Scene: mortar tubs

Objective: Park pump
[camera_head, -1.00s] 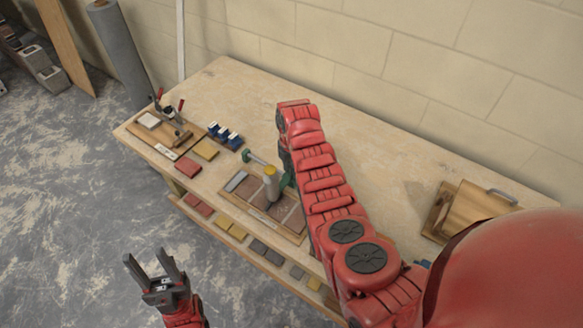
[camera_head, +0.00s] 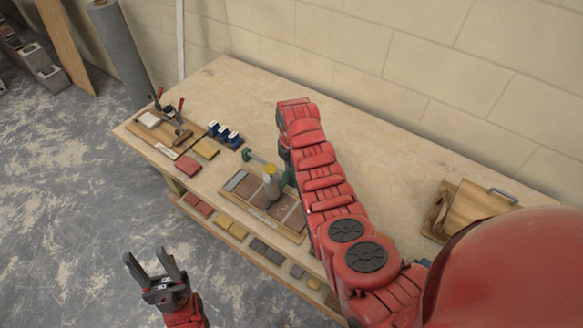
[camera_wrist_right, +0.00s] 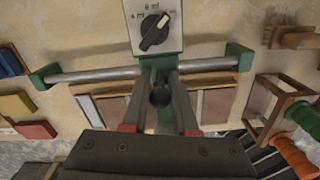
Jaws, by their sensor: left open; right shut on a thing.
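A steel bar with green end pieces (camera_wrist_right: 95,74) spans the right wrist view, below a pale box with a black dial (camera_wrist_right: 155,32). One green end (camera_head: 247,155) shows in the head view. My right gripper (camera_wrist_right: 161,72) is shut at the middle of the bar; a black knob (camera_wrist_right: 158,95) shows between its fingers. A grey cylinder with a yellow top (camera_head: 270,183) stands upright over the tile board, beside my right arm. I cannot tell which part is the pump. My arm hides the right gripper in the head view. My left gripper (camera_head: 155,270) is open and empty, off the table's front.
The tile board (camera_head: 300,238) lies under the cylinder. A clamp board (camera_head: 150,138), blue blocks (camera_head: 224,134) and loose red and yellow tiles (camera_head: 188,166) are to the left. A wooden board with a handle (camera_head: 468,207) stands right. The table's back (camera_head: 235,85) is clear.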

